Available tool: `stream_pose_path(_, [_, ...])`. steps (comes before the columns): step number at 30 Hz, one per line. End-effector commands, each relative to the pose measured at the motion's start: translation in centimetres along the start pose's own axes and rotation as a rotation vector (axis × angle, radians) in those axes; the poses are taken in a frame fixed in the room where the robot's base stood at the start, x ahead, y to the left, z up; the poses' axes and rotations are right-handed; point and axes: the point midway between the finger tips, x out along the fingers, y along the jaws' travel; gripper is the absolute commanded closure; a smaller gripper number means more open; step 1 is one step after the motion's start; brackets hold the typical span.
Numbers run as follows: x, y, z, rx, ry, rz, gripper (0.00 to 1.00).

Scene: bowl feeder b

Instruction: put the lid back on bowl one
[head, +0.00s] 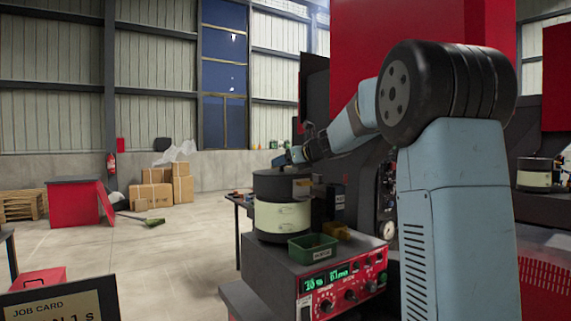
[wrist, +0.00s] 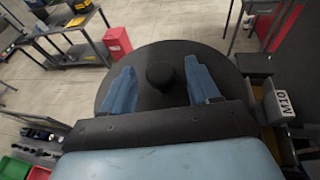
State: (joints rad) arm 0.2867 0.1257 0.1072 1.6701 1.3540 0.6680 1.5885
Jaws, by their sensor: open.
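A dark round lid (wrist: 160,105) with a raised central knob (wrist: 160,74) fills the middle of the wrist view. My gripper (wrist: 159,66) is open, with one blue finger on each side of the knob and a gap to each. I cannot tell how far above the lid the fingertips are. In the head view my gripper (head: 291,157) is just over the dark top of a cream-banded bowl (head: 281,218) on the red-fronted control unit. The lid appears to be at this bowl's top; whether it is fully seated cannot be told.
A green bin (head: 312,248) and a yellow bin (head: 337,230) stand right beside the bowl. A block labelled M10 (wrist: 280,102) is close at the lid's right in the wrist view. A second cream-banded bowl (head: 535,180) is at far right.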

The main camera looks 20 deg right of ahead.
Motion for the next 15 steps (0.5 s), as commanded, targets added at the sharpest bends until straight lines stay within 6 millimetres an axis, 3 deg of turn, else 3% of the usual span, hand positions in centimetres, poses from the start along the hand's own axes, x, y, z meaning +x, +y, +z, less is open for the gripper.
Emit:
stream_pose_path(5, [-1.8,0.0,0.1,-0.001,-0.001,-0.002,0.40])
stream_pose_path(15, [-8.2,0.0,0.1,0.000,-0.002,-0.002,0.40])
